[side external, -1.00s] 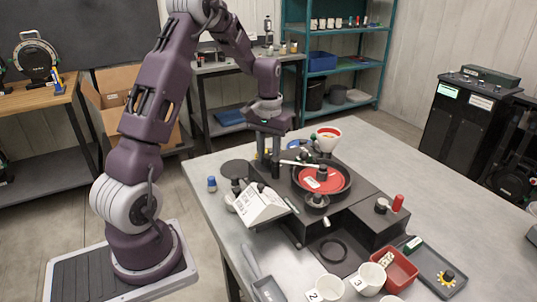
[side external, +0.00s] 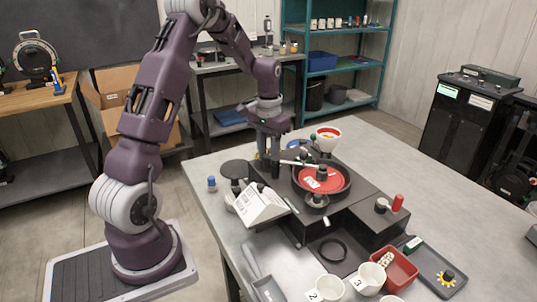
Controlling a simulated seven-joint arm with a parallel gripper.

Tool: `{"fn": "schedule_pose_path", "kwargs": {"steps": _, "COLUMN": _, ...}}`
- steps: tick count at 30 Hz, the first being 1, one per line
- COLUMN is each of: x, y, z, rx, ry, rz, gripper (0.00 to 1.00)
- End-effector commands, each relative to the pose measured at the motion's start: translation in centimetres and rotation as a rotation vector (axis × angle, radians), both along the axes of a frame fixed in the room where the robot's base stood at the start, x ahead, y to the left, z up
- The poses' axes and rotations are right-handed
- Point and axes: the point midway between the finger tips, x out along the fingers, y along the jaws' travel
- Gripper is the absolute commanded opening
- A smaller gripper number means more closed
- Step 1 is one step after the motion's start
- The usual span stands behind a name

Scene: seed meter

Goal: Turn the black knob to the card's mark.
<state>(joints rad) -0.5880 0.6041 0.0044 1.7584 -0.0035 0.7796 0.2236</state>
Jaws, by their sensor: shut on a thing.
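My gripper (side external: 268,163) points down at the back left of the dark seed meter (side external: 365,218). It is shut on what looks like the black knob, which its fingers mostly hide. I cannot read the knob's pointer or setting from here. A white card (side external: 262,206) with printed lines leans in front of the meter, to the front left of my gripper. Its print is too small to read. A red disc (side external: 310,184) lies in the meter's round black pan, to the right of my gripper.
A white funnel cup with a red rim (side external: 328,135) stands behind the pan. A red knob (side external: 397,203) stands at the meter's right. White numbered cups (side external: 371,277), a red tray (side external: 402,268) and a scoop (side external: 265,285) lie in front.

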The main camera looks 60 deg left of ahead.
Motion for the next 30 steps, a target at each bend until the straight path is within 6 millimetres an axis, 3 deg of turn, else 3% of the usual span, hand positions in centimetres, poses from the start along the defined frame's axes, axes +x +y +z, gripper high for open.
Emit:
{"fn": "schedule_pose_path", "kwargs": {"steps": 1, "x": 0.1, "y": 0.0, "z": 0.1, "rx": 0.001, "ry": -0.004, "rz": 0.001, "gripper": 0.33}}
{"fn": "schedule_pose_path", "kwargs": {"steps": 4, "x": 0.1, "y": 0.0, "z": 0.1, "rx": 0.001, "ry": -0.003, "rz": 0.001, "gripper": 0.51}}
{"fn": "schedule_pose_path", "kwargs": {"steps": 14, "x": 0.1, "y": 0.0, "z": 0.5, "rx": 0.001, "ry": -0.003, "rz": 0.001, "gripper": 0.51}}
{"fn": "schedule_pose_path", "kwargs": {"steps": 22, "x": 0.1, "y": 0.1, "z": 5.7, "rx": 0.004, "ry": -0.005, "rz": 0.001, "gripper": 0.51}}
{"fn": "schedule_pose_path", "kwargs": {"steps": 30, "x": 0.0, "y": 0.0, "z": 7.2, "rx": 0.001, "ry": -0.002, "rz": 0.001, "gripper": 0.51}}
